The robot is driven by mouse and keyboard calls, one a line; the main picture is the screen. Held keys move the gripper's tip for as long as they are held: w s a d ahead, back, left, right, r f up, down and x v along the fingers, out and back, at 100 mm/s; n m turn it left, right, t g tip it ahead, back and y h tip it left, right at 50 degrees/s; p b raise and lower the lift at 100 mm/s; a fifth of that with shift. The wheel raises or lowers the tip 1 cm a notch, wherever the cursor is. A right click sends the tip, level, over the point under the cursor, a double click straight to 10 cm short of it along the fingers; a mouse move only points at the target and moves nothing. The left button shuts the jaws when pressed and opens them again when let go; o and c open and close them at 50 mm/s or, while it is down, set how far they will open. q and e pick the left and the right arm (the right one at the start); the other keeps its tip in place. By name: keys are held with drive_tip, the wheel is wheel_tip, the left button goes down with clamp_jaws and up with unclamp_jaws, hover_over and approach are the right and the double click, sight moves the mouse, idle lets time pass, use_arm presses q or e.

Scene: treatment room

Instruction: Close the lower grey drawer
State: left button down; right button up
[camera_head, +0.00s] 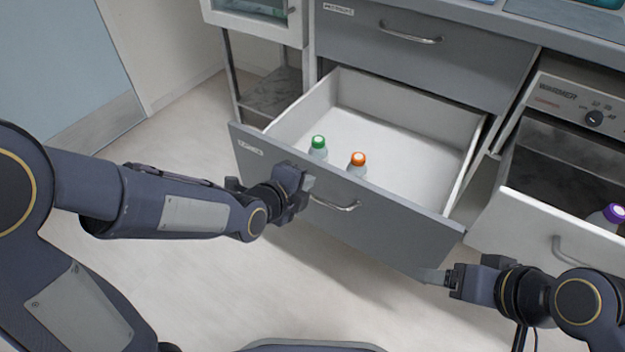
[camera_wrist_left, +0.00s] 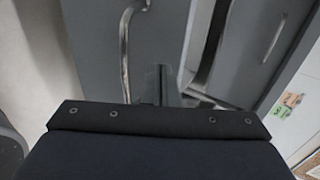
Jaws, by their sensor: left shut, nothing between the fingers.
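The lower grey drawer (camera_head: 350,210) is pulled well out, showing its white inside. A green-capped bottle (camera_head: 318,148) and an orange-capped bottle (camera_head: 357,165) stand in it near the front. Its curved metal handle (camera_head: 336,207) is on the front panel and shows in the left wrist view (camera_wrist_left: 126,50). My left gripper (camera_head: 306,186) is shut and empty at the front panel, just left of the handle; contact is unclear. In the left wrist view its fingers (camera_wrist_left: 160,88) point at grey panel. My right gripper (camera_head: 432,276) is by the panel's lower right corner; its finger gap is unclear.
A closed upper grey drawer (camera_head: 420,60) sits above. At the right, an open warmer drawer (camera_head: 545,225) holds a purple-capped bottle (camera_head: 607,216). A shelf unit (camera_head: 268,90) stands at the left. The floor (camera_head: 330,290) before the drawer is clear.

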sight(321, 169)
use_arm(q)
drive_tip(key=shift+w+d+r, duration=0.1)
drive_tip(key=shift+w+d, duration=0.25)
drive_tip(key=shift+w, duration=0.25)
drive_tip(key=shift+w+d, duration=0.35)
drive_tip(key=shift+w, duration=0.25)
drive_tip(key=shift+w+d, duration=0.1)
drive_tip(key=shift+w, duration=0.05)
use_arm(e)
drive_tip(key=shift+f, duration=0.35)
